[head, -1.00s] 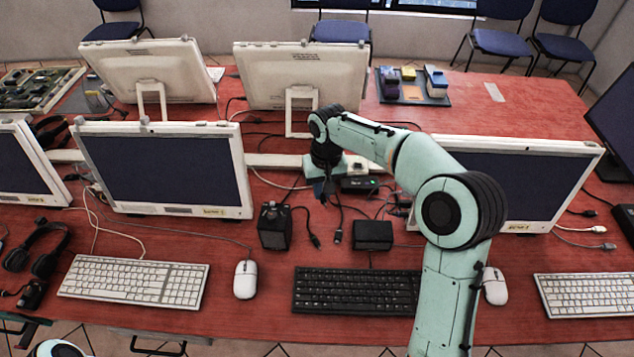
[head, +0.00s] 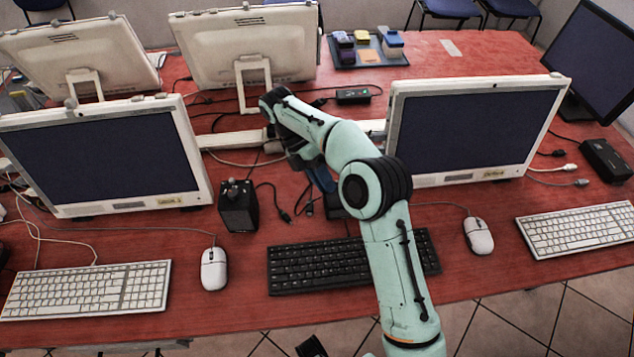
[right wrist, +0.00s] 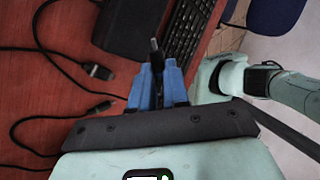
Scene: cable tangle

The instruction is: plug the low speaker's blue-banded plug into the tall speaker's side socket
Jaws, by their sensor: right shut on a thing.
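The tall speaker (head: 238,207), a black upright box, stands left of my right arm in the head view. The low speaker (head: 336,204), a flat black box, is mostly behind my right arm there; a black box at the top of the right wrist view (right wrist: 133,25) looks like it. My right gripper (right wrist: 157,72) has blue fingers, shut on a thin dark plug (right wrist: 155,48) that stands out past the tips. No blue band can be made out on it. In the head view the right gripper (head: 325,184) is just behind the low speaker.
Loose cable ends lie between the speakers (head: 285,215); two show in the right wrist view, a thick one (right wrist: 100,72) and a thin one (right wrist: 103,107). A black keyboard (head: 310,263) lies in front. Monitors stand left (head: 100,160) and right (head: 470,130).

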